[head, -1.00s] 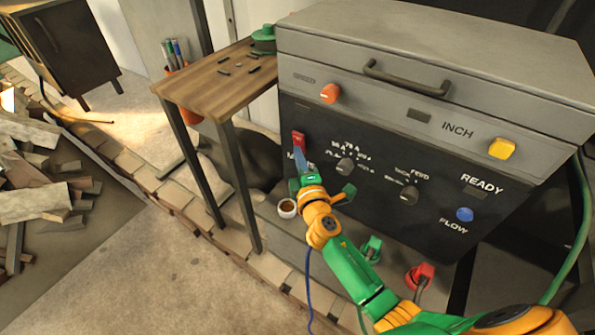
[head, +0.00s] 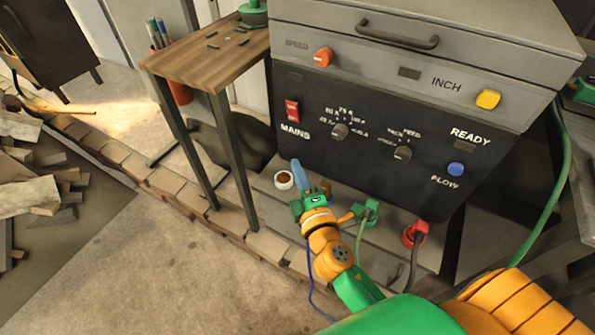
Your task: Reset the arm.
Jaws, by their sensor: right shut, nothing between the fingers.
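My right arm, green and orange, comes in from the lower right. My right gripper (head: 299,176) is shut and empty, its bluish fingers pointing up in front of the machine's lower ledge. It is apart from the dark control panel (head: 375,190), below the red MAINS switch (head: 292,111). A small white cup (head: 284,181) with brown contents sits on the ledge just left of the fingers. My left gripper is not in view.
Green (head: 368,210) and red (head: 415,232) plugs with cables sit below. A wooden table (head: 205,60) stands left.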

